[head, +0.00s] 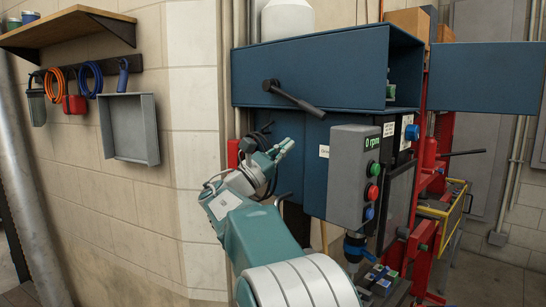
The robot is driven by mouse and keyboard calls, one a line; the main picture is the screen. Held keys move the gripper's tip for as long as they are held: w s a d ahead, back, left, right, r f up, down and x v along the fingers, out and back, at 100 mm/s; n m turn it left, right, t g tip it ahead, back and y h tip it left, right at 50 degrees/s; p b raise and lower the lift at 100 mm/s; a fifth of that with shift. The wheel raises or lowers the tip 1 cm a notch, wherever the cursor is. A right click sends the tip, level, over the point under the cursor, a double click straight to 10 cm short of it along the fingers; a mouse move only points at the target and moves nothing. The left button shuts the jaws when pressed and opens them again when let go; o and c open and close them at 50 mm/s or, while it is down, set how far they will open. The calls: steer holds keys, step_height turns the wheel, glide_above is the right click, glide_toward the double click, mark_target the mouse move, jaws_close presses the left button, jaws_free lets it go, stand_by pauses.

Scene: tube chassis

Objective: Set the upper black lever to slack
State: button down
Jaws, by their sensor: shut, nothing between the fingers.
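The upper black lever (293,98) sits on the left face of the blue machine head (320,65). It slants from a pivot at the upper left down to a thicker handle end at the lower right. My gripper (287,146) is below the lever, in front of the machine's lower blue panel. It is shut and empty, with its fingers pointing up and right. It appears apart from the lever. Part of the machine behind my gripper and arm is hidden.
A grey control box (353,175) with a "0 rpm" display and coloured buttons stands right of my gripper. An open blue door (487,76) sticks out at the right. A grey tray (129,128) and a wooden shelf (70,27) are on the left wall.

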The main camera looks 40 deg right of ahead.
mark_target(293, 99)
steer(key=s+d+r, duration=0.2)
steer(key=d+r, duration=0.1)
steer(key=r, duration=0.2)
steer(key=shift+d, duration=0.2)
steer(key=shift+r, duration=0.15)
steer(key=shift+s+r+n+t, duration=0.2)
steer(key=shift+r+n+t, duration=0.2)
steer(key=shift+n, duration=0.2)
